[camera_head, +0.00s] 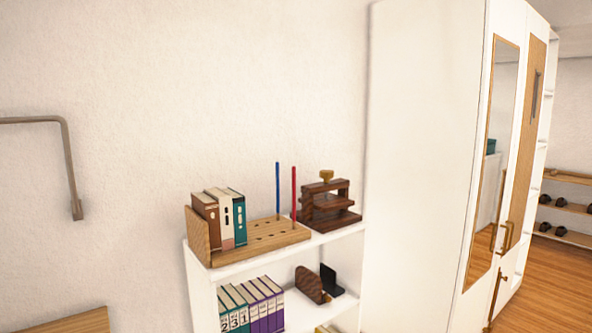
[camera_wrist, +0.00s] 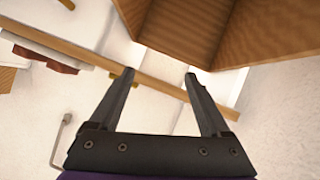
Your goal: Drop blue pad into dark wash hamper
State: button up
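Neither a blue pad nor a dark wash hamper can be made out in either view. In the wrist view my gripper (camera_wrist: 160,76) is open, its two dark fingers spread apart with nothing between them. Beyond the fingertips is a large brown wood-grained thing (camera_wrist: 265,30) with angled sides; I cannot tell what it is. My gripper does not show in the head view.
A white shelf (camera_head: 276,250) by the wall holds a wooden pen stand (camera_head: 275,238), several books (camera_head: 222,216) and a dark wooden press (camera_head: 330,203). A tall white wardrobe (camera_head: 425,160) stands right of it. Wooden floor (camera_head: 550,268) shows at far right. A metal rail (camera_head: 70,160) is at left.

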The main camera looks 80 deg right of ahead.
jog(key=v, duration=1.7)
jog(key=shift+r+p, duration=0.15)
jog(key=shift+p, duration=0.3)
jog(key=shift+a, duration=0.1)
